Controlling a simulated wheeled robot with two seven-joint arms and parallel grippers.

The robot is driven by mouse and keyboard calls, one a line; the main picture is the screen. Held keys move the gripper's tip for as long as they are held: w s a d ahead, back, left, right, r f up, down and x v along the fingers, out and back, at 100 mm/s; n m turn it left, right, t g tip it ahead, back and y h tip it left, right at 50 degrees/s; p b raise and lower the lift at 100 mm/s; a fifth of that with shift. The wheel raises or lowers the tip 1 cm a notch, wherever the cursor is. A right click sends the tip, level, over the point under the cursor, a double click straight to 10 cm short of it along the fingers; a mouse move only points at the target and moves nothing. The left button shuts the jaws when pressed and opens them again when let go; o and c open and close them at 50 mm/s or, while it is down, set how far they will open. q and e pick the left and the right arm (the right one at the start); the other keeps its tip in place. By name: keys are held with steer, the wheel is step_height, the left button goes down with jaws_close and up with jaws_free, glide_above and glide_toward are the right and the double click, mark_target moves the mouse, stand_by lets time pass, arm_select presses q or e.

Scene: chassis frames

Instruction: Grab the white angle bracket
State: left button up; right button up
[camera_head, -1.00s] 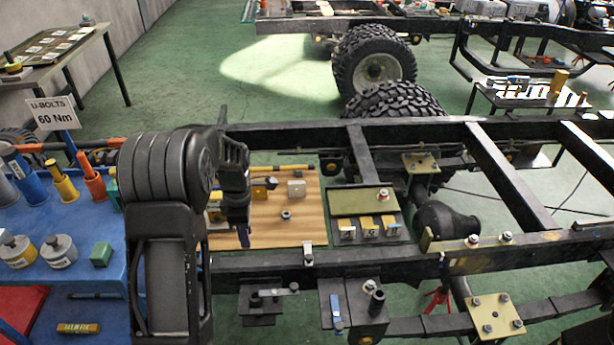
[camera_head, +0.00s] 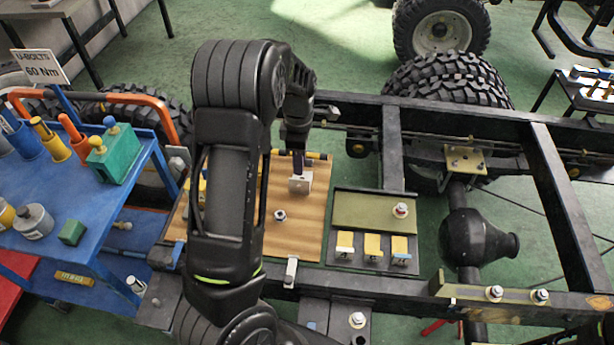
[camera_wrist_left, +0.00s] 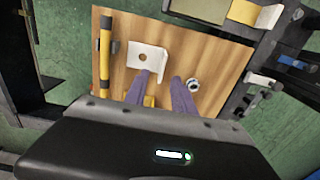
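The white angle bracket (camera_head: 299,185) stands on the wooden board (camera_head: 311,215), near the board's far edge. In the left wrist view the white angle bracket (camera_wrist_left: 147,55) shows a round hole in one plate, with a second plate on its right. My left gripper (camera_head: 297,165) is just above and behind the bracket in the head view. In the left wrist view my left gripper (camera_wrist_left: 160,78) is open, its two fingers apart and empty. The fingertips reach toward the bracket's near edge; whether they touch it I cannot tell. My right gripper is not in view.
A yellow-and-black tool (camera_wrist_left: 105,60) lies left of the bracket in the wrist view. A nut (camera_head: 280,215) lies on the board. A dark tray with yellow blocks (camera_head: 347,195) sits to the right. Black chassis rails (camera_head: 400,285) surround the board; a blue cart (camera_head: 100,235) stands left.

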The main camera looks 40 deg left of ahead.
mark_target(299, 180)
arm_select(q)
steer(key=shift+s+r, duration=0.1)
step_height(299, 180, down, 3)
steer(key=shift+r, duration=0.15)
stand_by(0.3)
steer(key=shift+s+f+p, duration=0.1)
steer(key=shift+f+p, duration=0.15)
steer(key=shift+p, duration=0.1)
steer(key=shift+s+f+p, duration=0.1)
steer(key=shift+f+p, duration=0.5)
steer(key=shift+f, duration=1.8)
steer(key=shift+c, duration=0.2)
